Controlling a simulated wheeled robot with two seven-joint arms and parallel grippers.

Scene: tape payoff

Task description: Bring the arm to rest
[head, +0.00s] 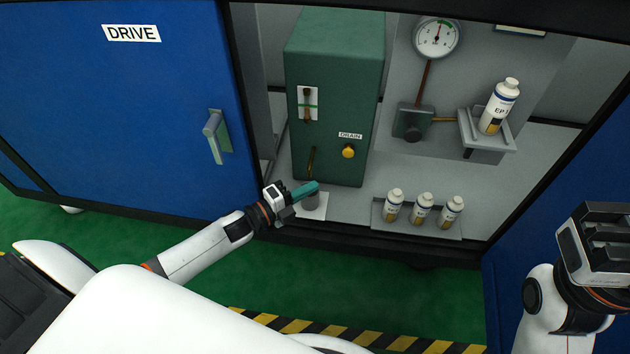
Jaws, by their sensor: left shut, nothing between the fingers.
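My left arm comes in from the lower left. Its gripper (288,197) is shut and empty, at the front edge of the open cabinet below the green box. A short teal bar (305,190) shows right at its fingertips, above a small grey cup (311,203) on a white pad (316,212). I cannot tell whether the gripper touches the bar. My right gripper (600,222) is raised at the right edge, in front of the blue panel, away from the cabinet's contents. Its finger opening cannot be made out.
The green box (333,85) has a gauge glass, a yellow knob (348,151) and a DRAIN label. Three bottles (421,208) stand on a tray at the right. Another bottle (499,106) stands on a shelf below a dial (437,37). A blue DRIVE door (110,100) is at left.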

